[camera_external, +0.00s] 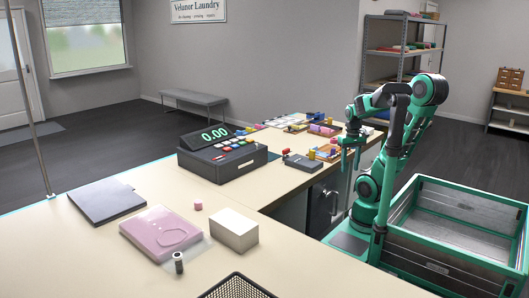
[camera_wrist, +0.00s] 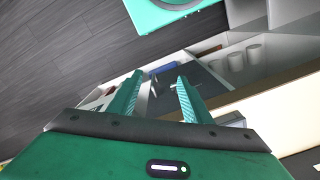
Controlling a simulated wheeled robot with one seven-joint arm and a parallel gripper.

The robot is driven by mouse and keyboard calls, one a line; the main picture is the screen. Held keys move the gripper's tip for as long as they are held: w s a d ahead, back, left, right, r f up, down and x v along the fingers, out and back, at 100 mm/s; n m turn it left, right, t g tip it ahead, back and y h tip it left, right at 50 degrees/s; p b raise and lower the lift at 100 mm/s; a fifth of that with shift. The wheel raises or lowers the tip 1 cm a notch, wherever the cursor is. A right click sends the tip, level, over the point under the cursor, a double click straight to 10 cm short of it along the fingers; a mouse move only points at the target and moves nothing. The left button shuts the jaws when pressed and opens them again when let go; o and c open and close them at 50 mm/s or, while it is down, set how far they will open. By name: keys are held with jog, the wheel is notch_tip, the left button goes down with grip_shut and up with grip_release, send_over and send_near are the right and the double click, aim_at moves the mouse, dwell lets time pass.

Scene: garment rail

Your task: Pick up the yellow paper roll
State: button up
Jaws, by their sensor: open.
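I cannot clearly make out the yellow paper roll. My gripper (camera_external: 350,160) hangs pointing down at the right edge of that counter. In the wrist view my gripper (camera_wrist: 158,76) has its two teal fingers apart, with nothing held between them. No yellow roll shows in the wrist view.
A cash register (camera_external: 222,152) stands on the counter (camera_external: 300,262), with a card terminal (camera_external: 302,162) nearby. Small coloured goods crowd the far counter. A pink packet (camera_external: 160,233) and a white box (camera_external: 234,230) lie in front. Pale cylinders (camera_wrist: 235,60) show in the wrist view.

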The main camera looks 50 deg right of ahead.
notch_tip(320, 180, up, 14)
jog(key=w+d+f+m+t, duration=0.2)
jog(key=w+d+m, duration=0.5)
jog(key=d, duration=0.2)
jog(key=w+d+f+m+t, duration=0.3)
jog(key=w+d+m, duration=0.3)
jog(key=w+d, duration=0.25)
jog(key=s+d+r+m+t+y, duration=0.1)
jog(key=s+d+r+m+t, duration=0.2)
jog(key=d+m, duration=0.45)
jog(key=s+d+r+m+t+y, duration=0.1)
jog(key=s+d+m+t, duration=0.2)
jog(key=d+m+t, duration=0.35)
notch_tip(320, 180, down, 10)
jog(key=d+g, duration=0.1)
jog(key=d, duration=0.1)
jog(key=shift+m, duration=0.4)
jog(key=x, duration=1.1)
jog(key=shift+d+f, duration=0.2)
jog(key=shift+f, duration=0.15)
jog(key=shift+s, duration=0.1)
jog(key=c, duration=0.8)
